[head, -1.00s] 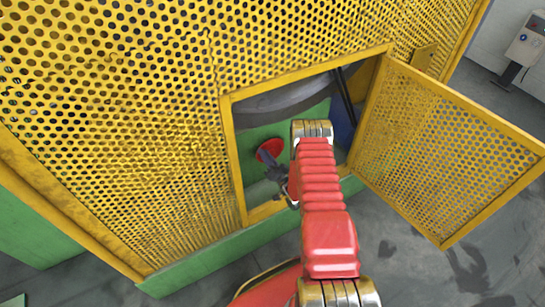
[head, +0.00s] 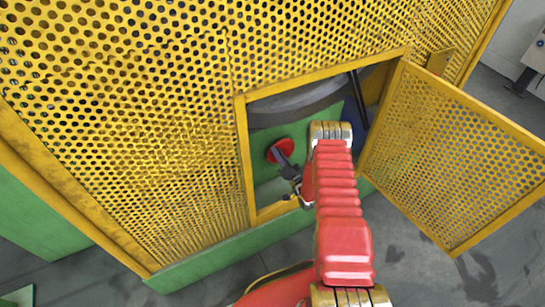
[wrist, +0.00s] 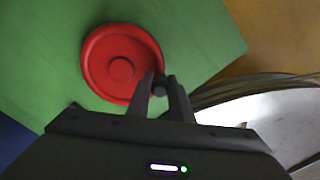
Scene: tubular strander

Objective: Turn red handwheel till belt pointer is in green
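The red handwheel (head: 281,150) is on a green panel inside the yellow guard's opening. In the wrist view the red handwheel (wrist: 122,64) is a round disc with a raised hub, left of and beyond my fingers. My gripper (head: 287,166) reaches in through the opening to the wheel's lower right edge. I cannot make out the belt pointer or green zone.
The yellow perforated guard (head: 130,120) frames the opening. Its mesh door (head: 450,150) stands open to the right. A pale curved part (wrist: 260,110) and dark cables (wrist: 235,90) are right of my fingers.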

